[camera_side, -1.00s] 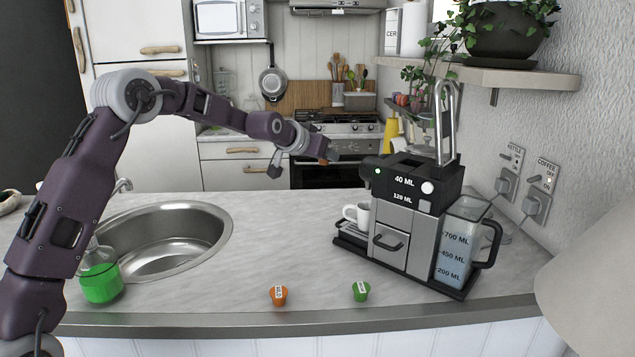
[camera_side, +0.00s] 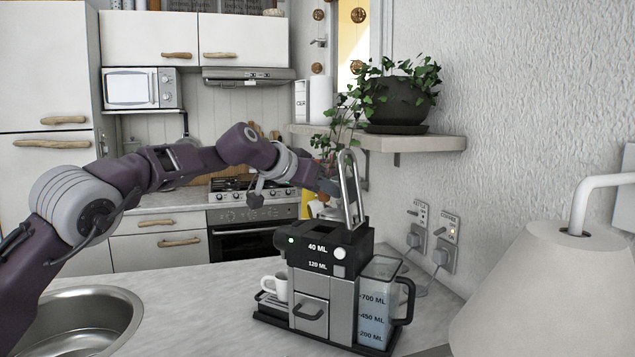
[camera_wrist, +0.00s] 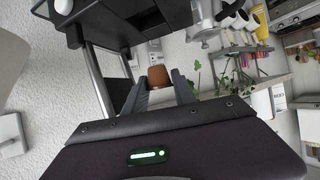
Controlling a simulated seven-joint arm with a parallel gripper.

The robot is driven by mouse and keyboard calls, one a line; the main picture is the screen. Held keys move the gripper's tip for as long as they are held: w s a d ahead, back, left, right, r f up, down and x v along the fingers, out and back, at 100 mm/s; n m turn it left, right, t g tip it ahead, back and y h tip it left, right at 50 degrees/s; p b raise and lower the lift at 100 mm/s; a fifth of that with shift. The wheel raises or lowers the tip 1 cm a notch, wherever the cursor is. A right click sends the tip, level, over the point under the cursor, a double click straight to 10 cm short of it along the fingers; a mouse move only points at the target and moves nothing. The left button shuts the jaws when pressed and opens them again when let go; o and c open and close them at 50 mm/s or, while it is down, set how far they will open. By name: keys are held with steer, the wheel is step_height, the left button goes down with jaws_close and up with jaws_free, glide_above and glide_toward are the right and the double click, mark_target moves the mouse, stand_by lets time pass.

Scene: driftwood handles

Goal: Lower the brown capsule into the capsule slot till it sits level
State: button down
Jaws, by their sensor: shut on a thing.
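The brown capsule (camera_wrist: 158,76) shows in the wrist view between the two dark fingers of my gripper (camera_wrist: 161,82), which is shut on it. In the side view my gripper (camera_side: 328,186) is above the black top of the coffee machine (camera_side: 318,262), by the raised metal lever (camera_side: 350,190). The capsule cannot be made out in the side view. The capsule slot is not clearly seen; a dark opening (camera_side: 322,232) shows in the machine's top, below my gripper. The machine's black body (camera_wrist: 140,15) and a metal lever bar (camera_wrist: 110,80) also show in the wrist view.
A water tank (camera_side: 375,305) stands at the machine's right and a white cup (camera_side: 275,288) at its left. A shelf (camera_side: 420,143) with a potted plant (camera_side: 395,100) is above and behind. A white lamp (camera_side: 545,285) fills the right foreground.

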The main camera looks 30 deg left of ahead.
steer(key=shift+f, duration=0.65)
steer(key=shift+s, duration=0.1)
steer(key=shift+f, duration=2.7)
steer(key=c, duration=0.9)
jaws_free()
steer(key=shift+a, duration=0.1)
steer(key=shift+c, duration=0.2)
steer(key=v, duration=0.6)
steer(key=shift+s+r, duration=0.3)
steer(key=shift+s, duration=0.2)
